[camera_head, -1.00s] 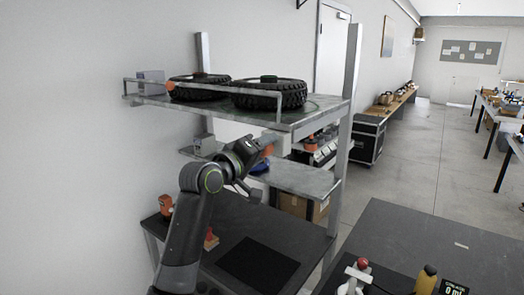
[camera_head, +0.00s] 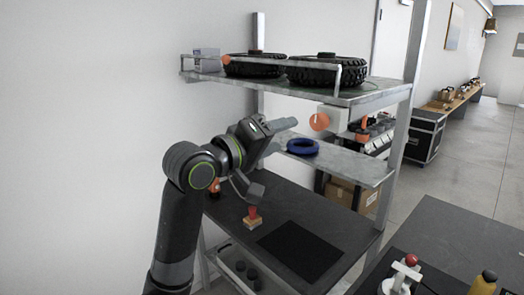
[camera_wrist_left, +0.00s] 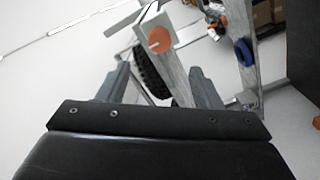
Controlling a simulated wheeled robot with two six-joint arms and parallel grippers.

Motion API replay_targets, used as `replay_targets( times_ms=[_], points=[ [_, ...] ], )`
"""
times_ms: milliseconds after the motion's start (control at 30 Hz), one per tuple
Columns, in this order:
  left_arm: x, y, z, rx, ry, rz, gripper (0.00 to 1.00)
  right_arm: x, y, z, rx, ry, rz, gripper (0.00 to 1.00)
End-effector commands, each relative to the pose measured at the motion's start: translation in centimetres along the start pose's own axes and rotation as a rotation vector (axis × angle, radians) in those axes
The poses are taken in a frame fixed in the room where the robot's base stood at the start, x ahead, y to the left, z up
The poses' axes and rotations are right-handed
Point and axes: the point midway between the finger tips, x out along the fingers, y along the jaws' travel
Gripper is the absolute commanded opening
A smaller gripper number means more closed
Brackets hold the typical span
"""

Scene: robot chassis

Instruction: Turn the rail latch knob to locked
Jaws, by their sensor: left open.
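The latch knob, an orange disc with a short white mark (camera_head: 320,121), sits on a pale box just under the rack's top shelf. Its mark looks near upright in the head view. The knob also shows in the left wrist view (camera_wrist_left: 160,40), ahead of and between the fingers. My left gripper (camera_head: 287,134) is open and empty, just left of the knob and apart from it. Its two fingers show in the left wrist view (camera_wrist_left: 160,84). My right gripper is in neither view.
The top shelf (camera_head: 385,92) holds two black tyres (camera_head: 327,71) behind a metal rail (camera_head: 290,64). A blue ring (camera_head: 302,146) lies on the middle shelf. A red-handled stamp (camera_head: 253,217) and a black mat (camera_head: 301,249) are on the lower surface.

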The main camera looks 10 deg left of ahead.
Motion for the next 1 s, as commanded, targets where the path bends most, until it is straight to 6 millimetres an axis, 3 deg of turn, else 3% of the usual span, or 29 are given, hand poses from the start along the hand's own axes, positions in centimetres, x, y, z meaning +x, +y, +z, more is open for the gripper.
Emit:
replay_targets(
  times_ms=[100, 300, 733, 867, 967, 1000],
  points=[
    [-2.0, -0.2, 0.1, 0.005, 0.002, -0.001, 0.59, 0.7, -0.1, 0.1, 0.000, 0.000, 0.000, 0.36],
    [-3.8, -0.1, 0.1, 0.002, 0.000, -0.001, 0.59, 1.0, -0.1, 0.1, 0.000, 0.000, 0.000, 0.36],
    [-4.0, -0.4, 0.0, -0.003, 0.000, -0.007, 0.59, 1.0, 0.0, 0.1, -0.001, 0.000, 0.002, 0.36],
    [-2.7, -4.1, -0.1, -0.021, 0.009, -0.062, 0.59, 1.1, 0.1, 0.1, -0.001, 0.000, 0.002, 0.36],
    [-1.1, -10.2, -0.1, -0.038, 0.024, -0.149, 0.59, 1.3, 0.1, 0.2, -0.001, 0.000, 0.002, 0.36],
    [-0.6, -13.1, 0.2, -0.042, 0.030, -0.192, 0.59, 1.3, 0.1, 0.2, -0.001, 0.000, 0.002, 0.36]
  ],
)
